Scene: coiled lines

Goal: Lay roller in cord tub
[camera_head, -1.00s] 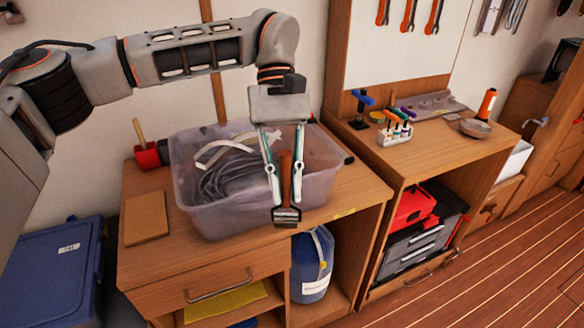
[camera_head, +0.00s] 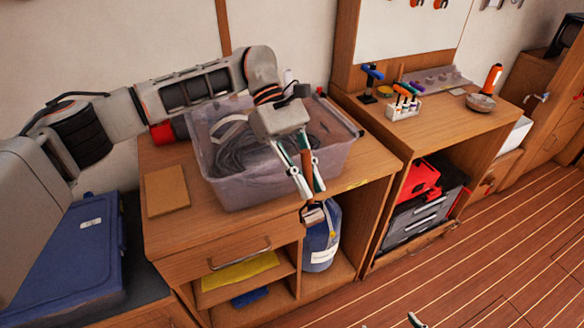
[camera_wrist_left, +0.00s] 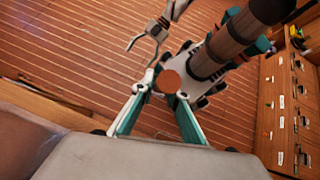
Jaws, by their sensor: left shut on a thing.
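The cord tub (camera_head: 235,190), a translucent lilac bin, stands on the wooden bench. It holds dark coiled line (camera_head: 235,155) and a pale strap. In the left wrist view the round brown handle end (camera_wrist_left: 168,81) shows between the fingertips. A fingertip of my right gripper (camera_head: 416,320) shows at the bottom; its opening is unclear.
A brown block (camera_head: 166,192) lies left of the tub, and a red container (camera_head: 162,134) stands behind it. The right bench carries a tool rack (camera_head: 403,108) and a bowl (camera_head: 480,102). A blue jug (camera_head: 322,240) stands below the bench top.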

